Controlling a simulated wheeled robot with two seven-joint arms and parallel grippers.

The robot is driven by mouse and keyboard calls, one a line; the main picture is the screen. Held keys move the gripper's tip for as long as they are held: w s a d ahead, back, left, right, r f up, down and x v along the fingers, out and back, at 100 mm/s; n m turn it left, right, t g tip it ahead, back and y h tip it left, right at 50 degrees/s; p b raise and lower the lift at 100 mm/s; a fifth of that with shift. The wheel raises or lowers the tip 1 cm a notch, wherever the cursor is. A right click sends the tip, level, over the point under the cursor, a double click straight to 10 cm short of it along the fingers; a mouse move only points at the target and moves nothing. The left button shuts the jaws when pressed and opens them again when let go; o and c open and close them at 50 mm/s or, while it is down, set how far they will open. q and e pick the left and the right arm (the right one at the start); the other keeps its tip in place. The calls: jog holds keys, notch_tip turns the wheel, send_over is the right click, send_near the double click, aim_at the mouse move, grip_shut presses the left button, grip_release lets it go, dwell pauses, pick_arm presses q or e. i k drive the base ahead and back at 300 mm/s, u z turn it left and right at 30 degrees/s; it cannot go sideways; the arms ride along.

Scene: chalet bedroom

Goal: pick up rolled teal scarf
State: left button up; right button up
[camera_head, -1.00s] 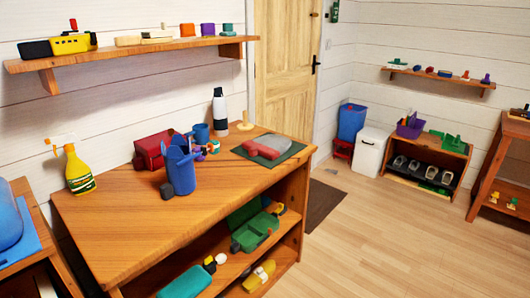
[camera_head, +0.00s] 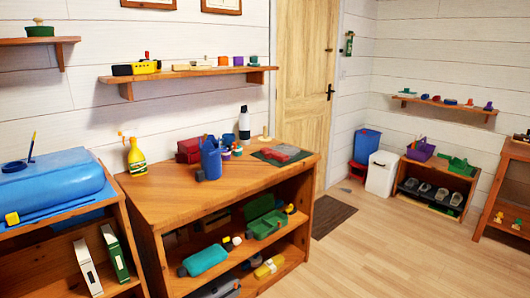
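A rolled teal item (camera_head: 205,260), which looks like the scarf, lies on the middle shelf of the wooden unit (camera_head: 165,192), towards its left. It lies at a slant near the shelf's front edge. Small black, white and yellow things (camera_head: 232,243) lie just right of it. Neither of my grippers shows in the head view.
A green open box (camera_head: 267,226) stands further right on the same shelf, and a yellow bottle-like thing (camera_head: 269,266) lies below. A spray bottle (camera_head: 136,157) and a blue container (camera_head: 211,160) stand on top. The floor (camera_head: 375,245) to the right is clear.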

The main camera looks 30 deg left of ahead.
aim_at(237, 152)
jog(key=i, duration=1.85)
jog(key=u, duration=1.05)
jog(key=i, duration=1.1)
jog(key=u, duration=1.25)
